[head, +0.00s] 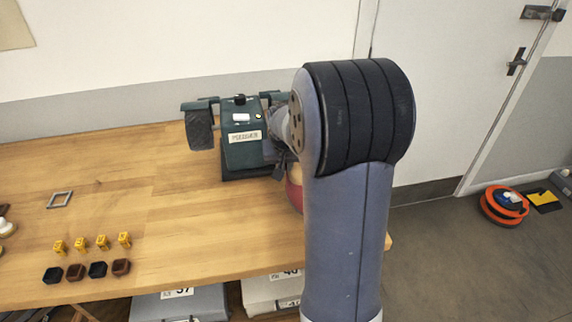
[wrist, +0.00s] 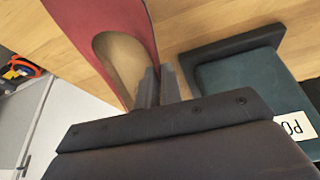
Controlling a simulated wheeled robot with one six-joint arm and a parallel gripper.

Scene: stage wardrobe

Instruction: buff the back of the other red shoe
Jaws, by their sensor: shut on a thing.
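A red shoe with a tan inside (wrist: 85,22) fills the upper left of the wrist view. My gripper (wrist: 158,88) is shut on the edge of its opening. In the head view only a small red part of the shoe (head: 294,194) shows beside my arm, which hides most of it and my gripper. The dark green polishing machine (head: 240,152) stands on the table just left of the shoe, with a dark roller (head: 200,130) at its left end. The machine also shows at right in the wrist view (wrist: 245,85), apart from the shoe. No second red shoe can be made out.
The wooden table (head: 150,185) holds several yellow blocks (head: 102,242), small dark cups (head: 97,270) and a grey square frame (head: 60,200) at left. Boxes (head: 180,304) sit below its front edge. An orange round thing (head: 503,203) lies on the floor at right.

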